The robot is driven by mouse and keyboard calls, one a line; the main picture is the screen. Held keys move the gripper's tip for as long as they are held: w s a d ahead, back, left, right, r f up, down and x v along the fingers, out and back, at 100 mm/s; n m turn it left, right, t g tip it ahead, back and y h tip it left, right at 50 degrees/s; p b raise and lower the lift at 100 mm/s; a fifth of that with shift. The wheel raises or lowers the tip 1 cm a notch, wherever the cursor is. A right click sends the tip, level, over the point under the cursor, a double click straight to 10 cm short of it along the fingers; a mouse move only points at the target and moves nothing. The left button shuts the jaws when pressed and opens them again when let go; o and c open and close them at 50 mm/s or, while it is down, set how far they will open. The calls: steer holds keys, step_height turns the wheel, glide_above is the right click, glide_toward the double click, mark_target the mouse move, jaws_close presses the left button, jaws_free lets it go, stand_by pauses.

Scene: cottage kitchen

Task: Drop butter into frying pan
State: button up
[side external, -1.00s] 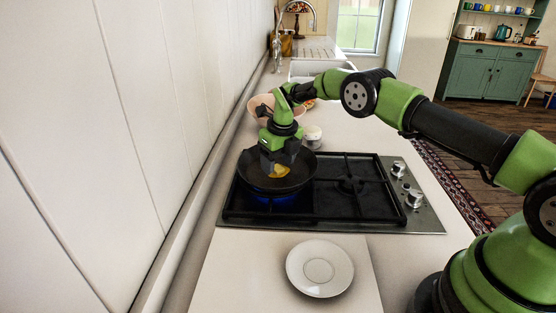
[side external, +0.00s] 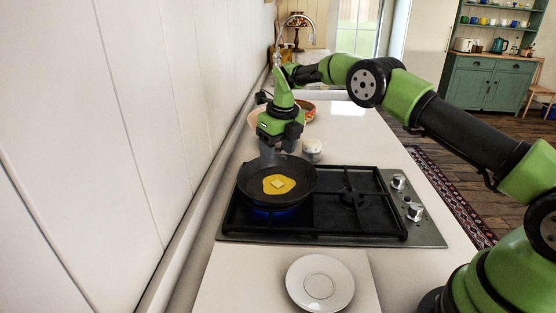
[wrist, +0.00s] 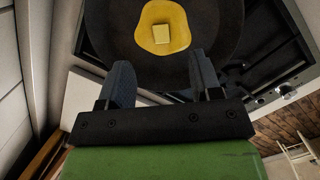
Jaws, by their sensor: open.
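The frying pan (side external: 300,174) sits on the left burner of the hob in the side view, with blue flame under it. The butter (side external: 278,183) is a pale square pat lying in a yellow melted pool (side external: 271,188) inside the pan. In the wrist view the butter (wrist: 161,33) lies in the pool on the dark pan floor (wrist: 112,30). My gripper (side external: 283,151) is above the pan's far edge, apart from the butter. In the wrist view its two fingers (wrist: 160,80) are spread, with nothing between them.
The hob (side external: 350,228) has a free right burner and knobs (side external: 413,211) at its right. An empty white plate (side external: 320,284) lies on the near counter. Behind the pan are a white jar (side external: 312,151) and a bowl (side external: 256,119). A wall (side external: 120,150) stands close on the left.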

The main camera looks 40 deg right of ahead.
steer(key=shift+r, duration=0.1)
steer(key=s+a+r+n+t+y, duration=0.1)
steer(key=s+a+r+n, duration=0.1)
steer(key=s+r+n, duration=0.7)
steer(key=s+a+r+n+t, duration=0.2)
steer(key=s+r+n, duration=0.2)
steer(key=r+n, duration=0.5)
steer(key=s+a+n+t+y, duration=0.1)
steer(key=s+a+n+t, duration=0.1)
steer(key=s+n, duration=1.2)
steer(key=s, duration=0.6)
steer(key=shift+a+r, duration=0.2)
steer(key=shift+r, duration=0.2)
